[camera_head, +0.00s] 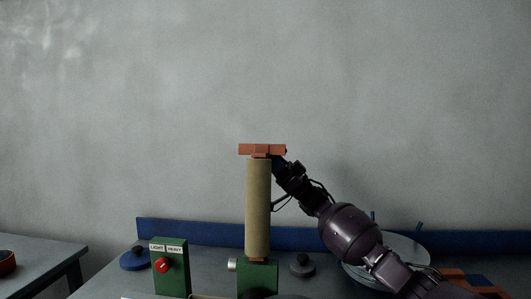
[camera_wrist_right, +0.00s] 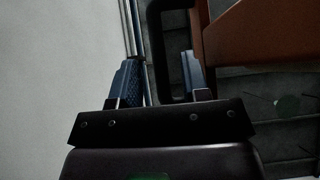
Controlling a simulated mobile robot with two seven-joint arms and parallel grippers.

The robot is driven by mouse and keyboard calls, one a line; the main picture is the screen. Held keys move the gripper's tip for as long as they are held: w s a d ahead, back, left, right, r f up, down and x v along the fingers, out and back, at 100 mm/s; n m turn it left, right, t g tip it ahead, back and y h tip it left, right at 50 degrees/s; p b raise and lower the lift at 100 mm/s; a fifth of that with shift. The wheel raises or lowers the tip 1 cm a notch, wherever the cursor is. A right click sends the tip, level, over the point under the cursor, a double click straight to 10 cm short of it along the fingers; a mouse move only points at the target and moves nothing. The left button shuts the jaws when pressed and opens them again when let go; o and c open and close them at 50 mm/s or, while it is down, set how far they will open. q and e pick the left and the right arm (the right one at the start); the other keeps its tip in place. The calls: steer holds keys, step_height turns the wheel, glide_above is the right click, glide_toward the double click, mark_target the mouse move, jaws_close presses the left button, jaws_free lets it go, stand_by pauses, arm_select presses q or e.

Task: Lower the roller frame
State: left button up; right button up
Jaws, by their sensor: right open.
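The roller frame stands upright, with an orange top bar (camera_head: 262,149) over a tan roller (camera_head: 258,207) and a green base (camera_head: 257,278). My right arm reaches in from the right, and its gripper (camera_head: 279,163) is at the right side of the top, partly hidden behind the bar. In the right wrist view, my right gripper (camera_wrist_right: 158,70) is open, with its two blue fingers on either side of a black handle loop (camera_wrist_right: 154,45). I cannot tell whether they touch it. The orange frame part (camera_wrist_right: 255,35) is just to the right. My left gripper is not in view.
A green box (camera_head: 170,268) with a red knob and LIGHT and HEAVY labels stands left of the roller. A blue round thing (camera_head: 135,260), a dark knobbed disc (camera_head: 302,266) and a pale round dish (camera_head: 398,250) are on the table. A blue rail (camera_head: 190,232) runs behind.

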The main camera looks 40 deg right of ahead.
steer(key=shift+x, duration=1.5)
jaws_close()
